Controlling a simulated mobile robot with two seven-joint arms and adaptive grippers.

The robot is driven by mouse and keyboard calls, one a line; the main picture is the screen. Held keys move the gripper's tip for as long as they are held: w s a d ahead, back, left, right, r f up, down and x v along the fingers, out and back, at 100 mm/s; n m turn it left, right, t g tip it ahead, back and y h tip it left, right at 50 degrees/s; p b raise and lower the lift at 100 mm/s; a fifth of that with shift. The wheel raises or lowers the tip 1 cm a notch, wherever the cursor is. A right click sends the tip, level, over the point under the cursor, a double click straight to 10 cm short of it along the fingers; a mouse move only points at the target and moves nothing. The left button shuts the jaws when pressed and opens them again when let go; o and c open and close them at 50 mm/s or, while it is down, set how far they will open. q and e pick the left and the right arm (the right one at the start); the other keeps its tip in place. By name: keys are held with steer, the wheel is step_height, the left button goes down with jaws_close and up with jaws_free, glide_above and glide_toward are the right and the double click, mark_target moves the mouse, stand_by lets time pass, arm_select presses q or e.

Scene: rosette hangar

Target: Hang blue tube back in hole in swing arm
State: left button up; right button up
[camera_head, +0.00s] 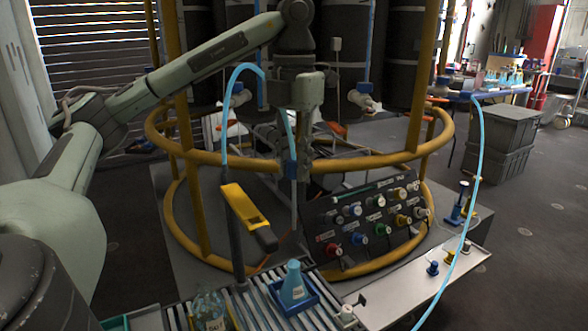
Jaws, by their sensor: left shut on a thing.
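A light blue tube (240,68) arches from near a yellow arm-like part up and over to the right, and its right end runs down to my left gripper (291,170). The gripper points down and is shut on the tube's end, with blue showing at the fingertips. The yellow part (245,212), with a dark end, stands on a black post (236,255), left of and below the gripper. It looks like the swing arm, but I see no clear hole in it. My right gripper is not in view.
Yellow ring rails (200,157) surround the spot. A panel of coloured knobs (375,220) stands right of the gripper. A blue tray with a light blue flask (292,285) and a clear flask (210,308) stand on the slatted rack. Another blue tube (478,150) hangs at the right.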

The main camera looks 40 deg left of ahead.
arm_select(q)
step_height(320, 180, up, 12)
steer(key=shift+f, duration=0.15)
stand_by(1.7)
stand_by(0.4)
